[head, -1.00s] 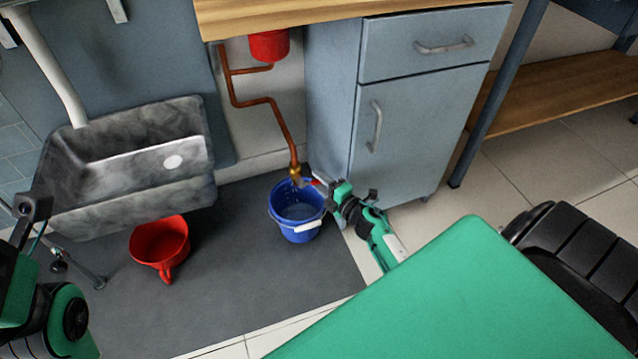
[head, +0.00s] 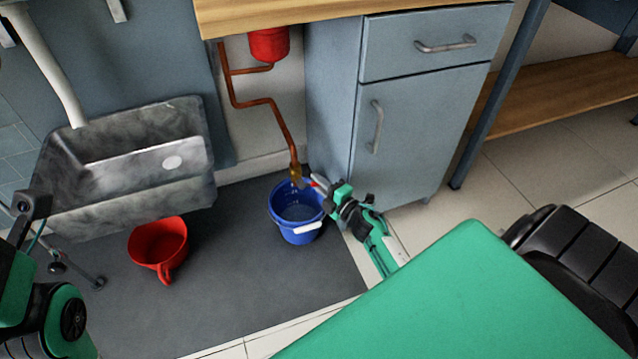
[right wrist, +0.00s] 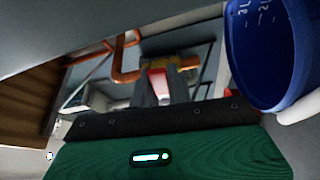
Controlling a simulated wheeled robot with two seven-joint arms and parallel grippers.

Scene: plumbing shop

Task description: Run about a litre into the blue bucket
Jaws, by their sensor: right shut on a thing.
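The blue bucket (head: 284,228) stands upright on the dark mat, below the brass tap (head: 295,171) at the end of the copper pipe. Pale marks show on its inner wall, and a lighter surface shows inside; I cannot read its level. The bucket also shows at the right of the right wrist view (right wrist: 262,65), with litre marks inside. My right gripper (head: 314,181) is at the tap, just right of the bucket's rim. It is shut on the red tap lever (right wrist: 157,84).
A red jug (head: 158,243) stands on the mat (head: 235,285), left of the bucket. A grey sink (head: 135,165) is behind it. A blue-grey cabinet (head: 420,130) stands close to my right gripper. A red vessel (head: 268,45) hangs under the wooden worktop (head: 290,14).

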